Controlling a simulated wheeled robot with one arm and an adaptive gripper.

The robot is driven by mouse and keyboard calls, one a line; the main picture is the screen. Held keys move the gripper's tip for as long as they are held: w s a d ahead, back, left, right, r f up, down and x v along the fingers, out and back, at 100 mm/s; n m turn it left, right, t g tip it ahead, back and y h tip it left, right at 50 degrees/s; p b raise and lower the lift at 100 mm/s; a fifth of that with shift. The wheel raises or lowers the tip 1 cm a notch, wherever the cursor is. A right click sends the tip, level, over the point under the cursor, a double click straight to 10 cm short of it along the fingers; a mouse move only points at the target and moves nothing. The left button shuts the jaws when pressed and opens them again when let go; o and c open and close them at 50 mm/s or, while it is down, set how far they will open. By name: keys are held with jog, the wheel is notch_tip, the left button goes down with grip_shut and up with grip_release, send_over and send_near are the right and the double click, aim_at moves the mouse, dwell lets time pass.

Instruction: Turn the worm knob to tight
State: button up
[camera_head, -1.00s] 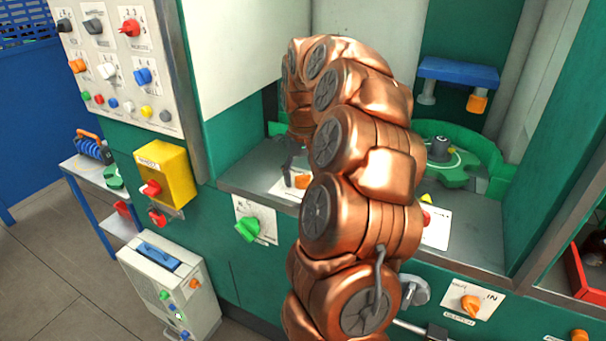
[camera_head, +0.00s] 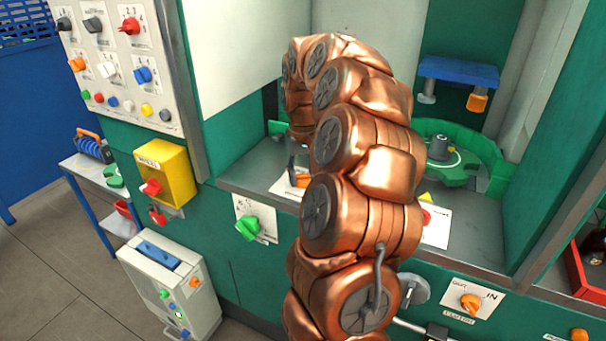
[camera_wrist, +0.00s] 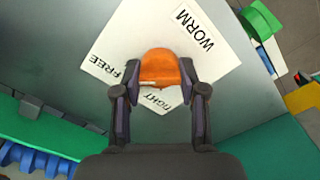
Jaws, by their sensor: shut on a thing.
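The worm knob (camera_wrist: 160,66) is orange and sits on a white plate (camera_wrist: 203,62) marked WORM, FREE and TIGHT in the wrist view. FREE is left of the knob, and TIGHT is just below it, partly covered. My gripper (camera_wrist: 160,76) is shut on the knob, with one dark finger on each side. The knob's pointing direction is hard to tell. In the head view the orange knob (camera_head: 302,181) shows on the grey ledge, partly hidden behind my copper arm. A dark finger (camera_head: 291,170) of my gripper stands beside it.
A green round fixture (camera_head: 470,160) stands at the back right of the ledge. A green knob (camera_head: 247,228) and an orange IN knob (camera_head: 470,301) sit on the front panel. A yellow box (camera_head: 165,172) with a red knob is at the left.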

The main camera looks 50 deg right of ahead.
jog(key=shift+n, duration=0.3)
jog(key=n+b, duration=0.1)
jog(key=n, duration=0.2)
jog(key=shift+n, duration=0.3)
jog(key=n, duration=0.4)
jog(key=shift+n, duration=0.3)
jog(key=n, duration=0.4)
jog(key=shift+p, duration=0.3)
jog(key=shift+n+p, duration=0.65)
jog(key=shift+n, duration=1.85)
jog(key=o, duration=1.1)
jog(key=shift+o, duration=0.2)
jog(key=shift+r, duration=0.15)
notch_tip(320, 180, up, 12)
